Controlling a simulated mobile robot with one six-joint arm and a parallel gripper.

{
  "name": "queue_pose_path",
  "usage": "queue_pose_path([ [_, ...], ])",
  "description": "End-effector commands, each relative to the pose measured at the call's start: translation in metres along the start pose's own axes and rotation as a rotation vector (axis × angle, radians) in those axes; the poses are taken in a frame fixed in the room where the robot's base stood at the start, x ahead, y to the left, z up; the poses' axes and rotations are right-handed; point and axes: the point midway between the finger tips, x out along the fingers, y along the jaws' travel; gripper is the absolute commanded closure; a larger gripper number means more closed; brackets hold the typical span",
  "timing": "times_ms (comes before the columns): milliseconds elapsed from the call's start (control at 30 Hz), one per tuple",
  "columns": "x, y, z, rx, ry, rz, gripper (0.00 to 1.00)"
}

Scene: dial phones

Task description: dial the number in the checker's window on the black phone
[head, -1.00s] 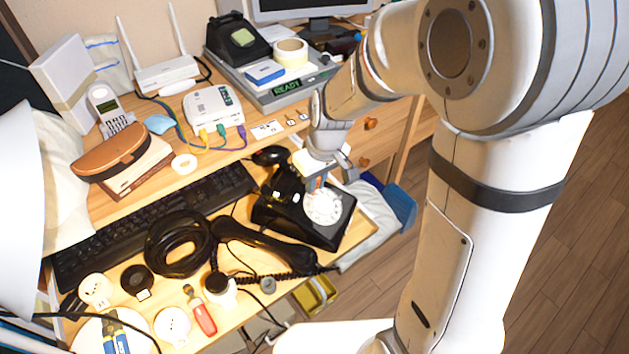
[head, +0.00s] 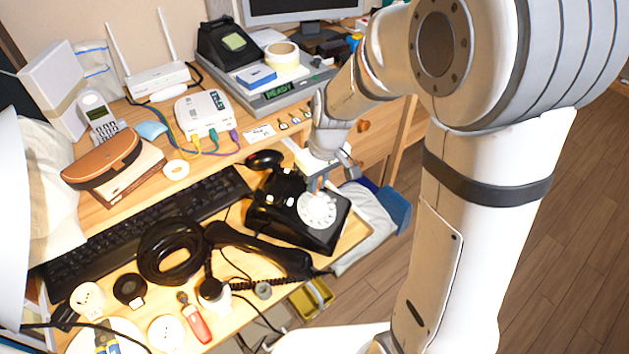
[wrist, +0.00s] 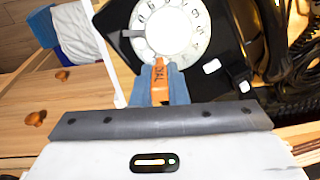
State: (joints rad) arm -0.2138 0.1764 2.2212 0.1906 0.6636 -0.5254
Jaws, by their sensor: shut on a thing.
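The black phone (head: 277,222) sits near the right end of the desk, its white rotary dial (head: 317,210) facing up. Its black handset (head: 262,248) lies off the cradle, in front of it. In the wrist view the dial (wrist: 168,28) shows digits around its edge and a grey finger stop (wrist: 132,33). My gripper (wrist: 164,80) is shut on an orange stick (wrist: 160,88) with lettering, at the dial's near edge; I cannot tell if the stick touches. The checker (head: 296,95) stands at the back; its green window (head: 278,90) reads READY.
A black keyboard (head: 150,222) lies left of the phone and a coiled black cord (head: 170,250) in front. A white router (head: 157,80), a cordless handset (head: 100,118) and a brown case (head: 102,160) stand behind. Loose small parts and a red-handled tool (head: 197,322) are at the front.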

Motion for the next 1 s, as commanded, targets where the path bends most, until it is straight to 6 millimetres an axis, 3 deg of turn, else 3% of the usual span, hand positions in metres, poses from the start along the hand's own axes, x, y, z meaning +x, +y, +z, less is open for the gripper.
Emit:
queue_pose_path([
  [1000, 0.006, 0.016, 0.011, 0.0, 0.001, 0.0, 1.0],
])
